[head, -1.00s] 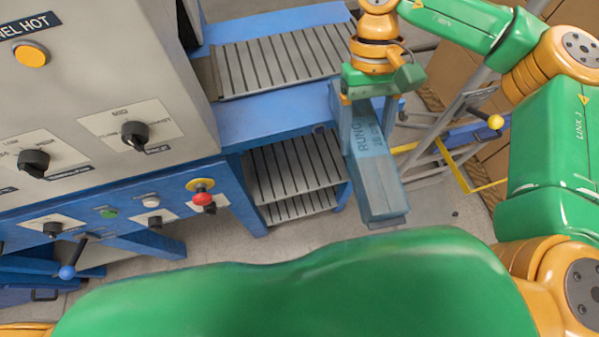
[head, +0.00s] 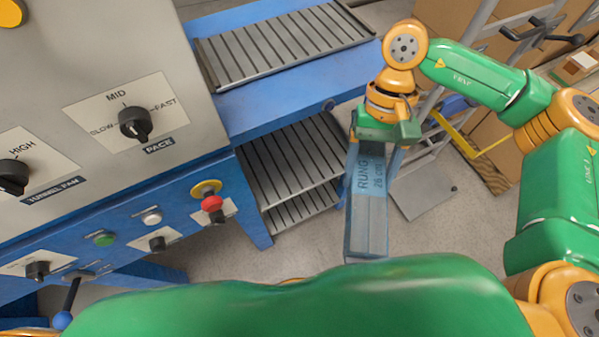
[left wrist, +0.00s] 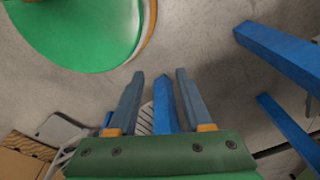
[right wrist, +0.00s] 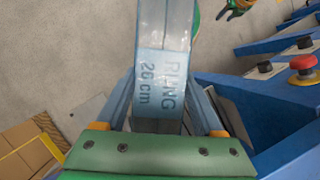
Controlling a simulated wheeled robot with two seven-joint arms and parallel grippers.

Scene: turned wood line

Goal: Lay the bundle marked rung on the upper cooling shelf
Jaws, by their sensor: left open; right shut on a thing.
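The bundle marked RUNG 26 cm (head: 366,222) is a long, wrapped, grey-blue block. My right gripper (head: 374,150) is shut on it near one end, and the bundle stretches toward the front of the head view. In the right wrist view the bundle's label (right wrist: 160,82) shows beyond the jaws. Two slatted shelves hang under the blue machine frame, left of the bundle: the upper shelf (head: 290,160) and a lower shelf (head: 303,209). The bundle is apart from both, and their visible slats are bare. My left gripper (left wrist: 158,90) is open and empty, seen only in the left wrist view.
A slatted bed (head: 285,42) lies on top of the blue frame (head: 290,92), above the shelves. A control panel (head: 90,110) with knobs and a red button (head: 212,203) fills the left. Cardboard boxes and a grey metal frame stand at the right. Floor shows around the bundle.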

